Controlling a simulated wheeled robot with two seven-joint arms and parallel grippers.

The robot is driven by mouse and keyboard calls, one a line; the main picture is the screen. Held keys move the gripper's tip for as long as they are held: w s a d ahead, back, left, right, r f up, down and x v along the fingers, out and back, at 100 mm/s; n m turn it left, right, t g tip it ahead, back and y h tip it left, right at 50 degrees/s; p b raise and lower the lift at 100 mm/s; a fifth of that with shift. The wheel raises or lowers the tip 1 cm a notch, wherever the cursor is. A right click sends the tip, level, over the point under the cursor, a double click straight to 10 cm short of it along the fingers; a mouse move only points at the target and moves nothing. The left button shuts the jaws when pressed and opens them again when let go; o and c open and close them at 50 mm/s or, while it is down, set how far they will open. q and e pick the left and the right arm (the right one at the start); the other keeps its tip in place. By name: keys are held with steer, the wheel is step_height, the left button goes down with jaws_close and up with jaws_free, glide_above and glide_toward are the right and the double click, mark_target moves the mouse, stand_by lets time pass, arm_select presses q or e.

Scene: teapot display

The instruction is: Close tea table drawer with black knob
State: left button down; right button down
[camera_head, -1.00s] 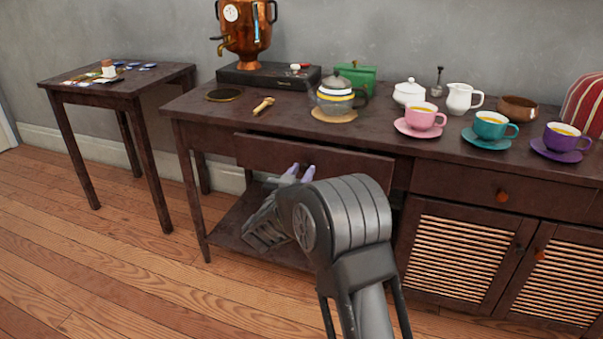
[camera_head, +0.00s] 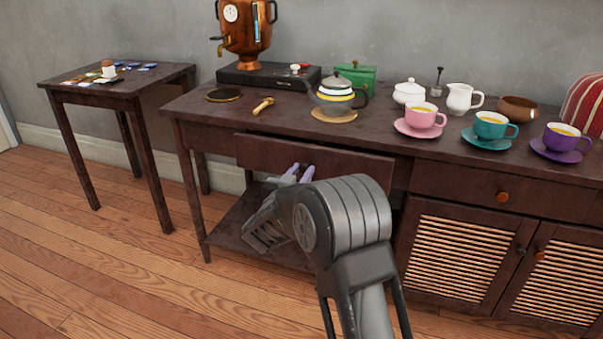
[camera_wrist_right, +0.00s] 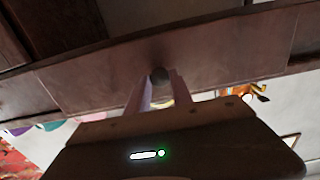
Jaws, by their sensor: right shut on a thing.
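The tea table (camera_head: 215,129) is dark brown and stands against the wall. Its left drawer (camera_head: 350,165) has a dark front that stands slightly forward of the table and tilts in the picture. The black knob (camera_wrist_right: 159,74) shows in the right wrist view between the two purple fingers of my right gripper (camera_wrist_right: 160,90). In the head view the right gripper (camera_head: 300,173) is at the drawer front, its fingers shut on the knob, which is mostly hidden there. My left gripper is in neither view.
A teapot (camera_head: 336,97), a pink cup (camera_head: 423,117) and several other tea things stand on the tabletop. A second drawer with an orange knob (camera_head: 502,196) is at the right, above slatted doors (camera_head: 462,258). A small side table (camera_head: 120,90) stands at the left. The wooden floor in front is clear.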

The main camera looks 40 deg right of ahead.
stand_by(0.4)
steer(key=x, duration=0.4)
steer(key=shift+w+d+p, duration=0.1)
steer(key=shift+d+p, duration=0.1)
steer(key=shift+p, duration=0.15)
steer(key=shift+r, duration=0.15)
steer(key=c, duration=1.1)
jaws_free()
steer(key=shift+c, duration=0.2)
